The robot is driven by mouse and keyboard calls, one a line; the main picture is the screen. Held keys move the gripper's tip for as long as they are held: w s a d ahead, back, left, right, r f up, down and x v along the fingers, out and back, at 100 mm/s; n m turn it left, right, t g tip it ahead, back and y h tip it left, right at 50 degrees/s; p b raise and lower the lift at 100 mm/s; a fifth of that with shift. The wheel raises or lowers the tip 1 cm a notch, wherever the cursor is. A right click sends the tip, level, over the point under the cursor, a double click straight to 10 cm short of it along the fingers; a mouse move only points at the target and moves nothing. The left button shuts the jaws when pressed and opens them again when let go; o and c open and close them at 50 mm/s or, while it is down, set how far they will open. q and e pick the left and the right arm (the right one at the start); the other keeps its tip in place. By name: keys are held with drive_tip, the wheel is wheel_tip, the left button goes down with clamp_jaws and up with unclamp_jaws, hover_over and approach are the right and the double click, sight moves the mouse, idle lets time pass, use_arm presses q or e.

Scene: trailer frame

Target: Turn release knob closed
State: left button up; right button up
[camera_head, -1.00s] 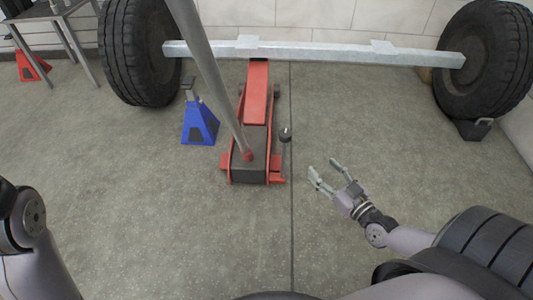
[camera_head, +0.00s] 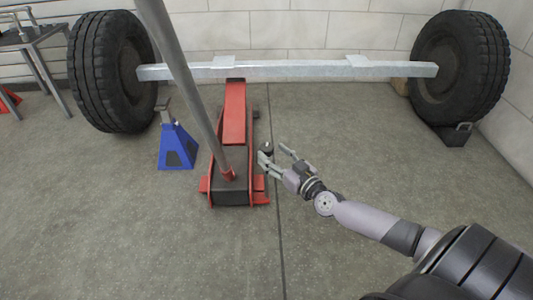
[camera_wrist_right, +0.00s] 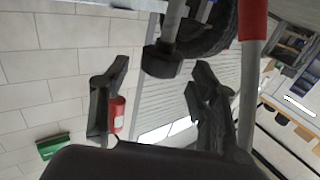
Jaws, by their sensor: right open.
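The red and black floor jack (camera_head: 234,112) stands on the floor under the axle beam, its long grey handle (camera_head: 188,75) rising toward me. The release knob (camera_head: 266,147), small and black, is on the jack's right side. My right gripper (camera_head: 274,152) is open at the knob, its near finger partly overlapping it in the head view. In the right wrist view the dark knob (camera_wrist_right: 161,63) on its grey shaft appears between the two spread fingertips; contact cannot be told. My left gripper is not in view.
A grey axle beam (camera_head: 290,69) with two big tyres (camera_head: 110,72) spans the back. A blue jack stand (camera_head: 177,146) is left of the jack. A metal table (camera_head: 35,38) stands at far left. The floor right of the jack is clear.

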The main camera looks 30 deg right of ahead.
sight(271, 152)
drive_tip(key=shift+w+a+b, duration=0.15)
drive_tip(key=shift+w+b, duration=0.25)
drive_tip(key=shift+w, duration=1.6)
drive_tip(key=shift+c, duration=0.5)
